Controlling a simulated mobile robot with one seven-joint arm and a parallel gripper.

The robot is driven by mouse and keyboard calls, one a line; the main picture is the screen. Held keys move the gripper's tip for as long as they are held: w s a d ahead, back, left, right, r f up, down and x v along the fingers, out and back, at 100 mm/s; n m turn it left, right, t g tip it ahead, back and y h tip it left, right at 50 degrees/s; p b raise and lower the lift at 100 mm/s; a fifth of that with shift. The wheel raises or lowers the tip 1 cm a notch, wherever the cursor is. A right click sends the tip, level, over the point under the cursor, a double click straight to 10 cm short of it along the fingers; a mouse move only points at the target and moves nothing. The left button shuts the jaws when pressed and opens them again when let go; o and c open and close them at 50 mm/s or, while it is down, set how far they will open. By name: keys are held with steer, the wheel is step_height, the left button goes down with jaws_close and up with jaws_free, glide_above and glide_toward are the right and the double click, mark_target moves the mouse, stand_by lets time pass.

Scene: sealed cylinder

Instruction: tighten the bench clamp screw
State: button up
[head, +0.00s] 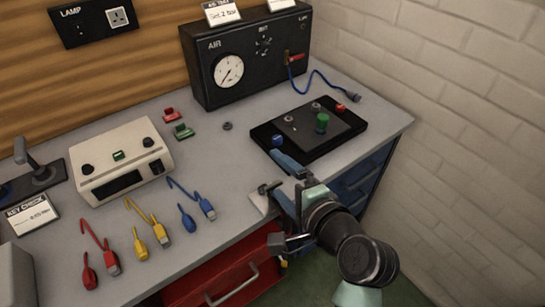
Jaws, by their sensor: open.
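The bench clamp appears to be the pale bracket (259,206) at the front edge of the bench, right of centre, with a small dark metal part (267,188) on top. I cannot make out its screw clearly, as my gripper and wrist cover much of that area. My gripper (280,180) is open at the bench's front edge, just right of the bracket, with its bluish fingers apart. It holds nothing that I can see. Whether a finger touches the clamp cannot be told from this view.
A black panel (347,132) with coloured knobs lies just behind my gripper. A black air unit (215,80) with a gauge stands at the back. A cream box (120,160) and coloured leads lie left. A red drawer (215,278) is below. The bench middle is mostly clear.

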mark_target(273, 184)
steer(key=s+d+f+m+t+y+p, duration=0.1)
steer(key=s+d+f+m+y, duration=0.2)
steer(key=m, duration=0.5)
steer(key=s+d+f+m+t+p, duration=0.1)
steer(key=s+d+f+m+t, duration=0.15)
steer(key=s+m, duration=0.4)
steer(key=shift+m+g, duration=0.35)
steer(key=shift+m, duration=0.4)
steer(key=x, duration=1.4)
steer(key=shift+w+d+f, duration=0.1)
steer(key=shift+w+d, duration=0.15)
steer(key=shift+w, duration=0.1)
steer(key=c, duration=1.4)
steer(key=shift+o, duration=0.2)
